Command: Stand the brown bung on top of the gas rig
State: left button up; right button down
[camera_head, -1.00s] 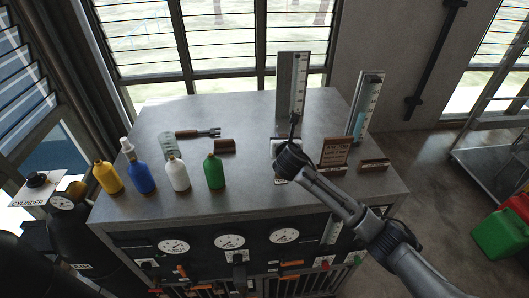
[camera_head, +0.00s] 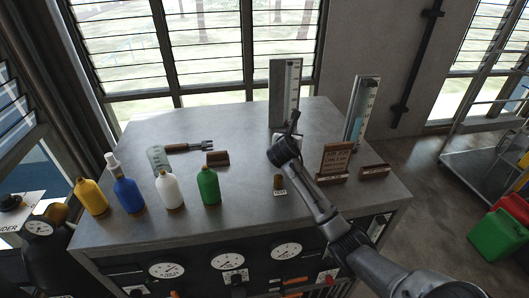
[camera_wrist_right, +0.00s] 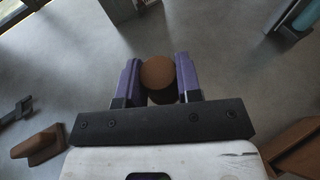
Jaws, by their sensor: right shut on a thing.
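The brown bung (camera_wrist_right: 157,73) shows as a round brown top in the right wrist view. My right gripper (camera_wrist_right: 160,80) is shut on it, with a purple finger on each side. The grey top of the gas rig (camera_head: 240,200) lies below; I cannot tell whether the bung touches it. In the head view my right arm comes in from the lower right and hides the fingers and the held bung. A small tan-brown stopper-like piece (camera_head: 278,182) stands behind a white label near the rig's front edge. My left gripper is not in view.
Yellow (camera_head: 91,197), blue (camera_head: 129,195), white (camera_head: 169,190) and green (camera_head: 208,187) bottles stand at the front left. A brown block (camera_head: 218,159) lies behind them. A tall gauge (camera_head: 284,95) stands behind my arm; a wooden sign (camera_head: 335,160) is on its right.

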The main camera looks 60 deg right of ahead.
jog(key=p, duration=0.1)
send_over(268, 157)
notch_tip(268, 157, down, 5)
jog(key=shift+s+r, duration=0.15)
jog(key=shift+r, duration=0.05)
jog(key=shift+f+p, duration=0.45)
jog(key=shift+f, duration=1.6)
jog(key=shift+f, duration=0.15)
jog(key=c, duration=0.8)
grip_release()
